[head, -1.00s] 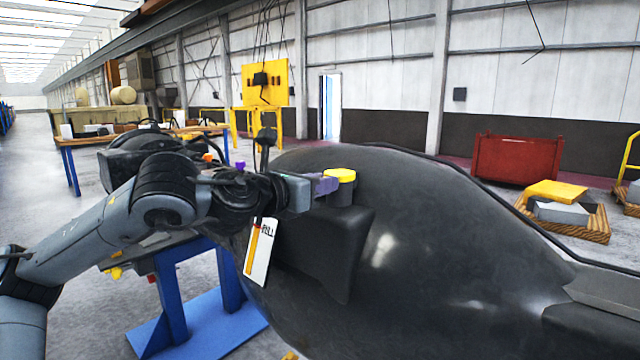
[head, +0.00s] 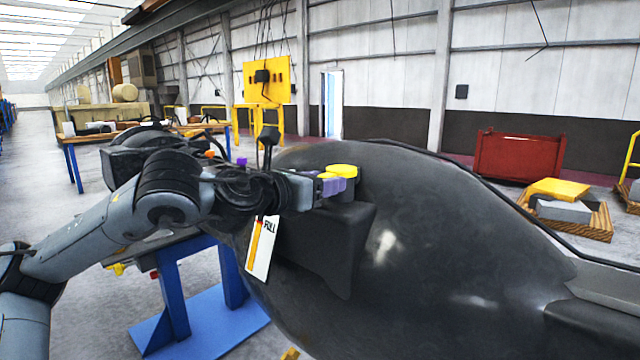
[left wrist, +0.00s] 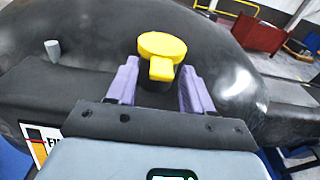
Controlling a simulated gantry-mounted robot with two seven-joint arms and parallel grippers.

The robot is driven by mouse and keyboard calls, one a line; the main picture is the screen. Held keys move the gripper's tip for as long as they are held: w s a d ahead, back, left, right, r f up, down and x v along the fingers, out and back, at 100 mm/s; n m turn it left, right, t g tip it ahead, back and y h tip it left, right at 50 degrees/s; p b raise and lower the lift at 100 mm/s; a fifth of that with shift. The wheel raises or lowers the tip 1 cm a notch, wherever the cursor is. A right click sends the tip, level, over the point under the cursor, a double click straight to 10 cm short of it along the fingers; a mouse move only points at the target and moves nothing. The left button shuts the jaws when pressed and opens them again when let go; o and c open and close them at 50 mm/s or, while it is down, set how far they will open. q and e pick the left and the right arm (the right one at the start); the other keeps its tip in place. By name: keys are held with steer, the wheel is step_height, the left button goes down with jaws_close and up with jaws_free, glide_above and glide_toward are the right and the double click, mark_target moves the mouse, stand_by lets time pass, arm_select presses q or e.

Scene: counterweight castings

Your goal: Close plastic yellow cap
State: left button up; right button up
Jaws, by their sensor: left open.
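The yellow plastic cap (head: 343,171) sits on a short dark neck on top of the large dark casting (head: 430,215). In the left wrist view the cap (left wrist: 162,46) is a round disc with a square tab pointing toward my gripper. My left gripper (head: 335,185) is open, with purple fingers beside the cap and neck. In the left wrist view the left gripper's fingers (left wrist: 160,88) stand apart, one on each side of the neck and tab, with gaps visible. I cannot tell whether the cap is fully seated. My right gripper is not in view.
A white "FULL" label (head: 262,248) hangs on the casting's front below my left gripper. A small grey peg (left wrist: 53,50) stands on the casting. A black cable runs along its back edge. A blue stand (head: 190,310) is below. A red bin (head: 518,157) stands far behind.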

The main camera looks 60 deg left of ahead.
arm_select(q)
steer(key=shift+s, duration=0.1)
steer(key=shift+s+d+r, duration=0.15)
steer(key=shift+s, duration=0.3)
steer(key=f+b+v, duration=0.1)
steer(key=v, duration=0.8)
steer(key=shift+s+r, duration=0.3)
steer(key=shift+r, duration=0.05)
steer(key=shift+d, duration=0.15)
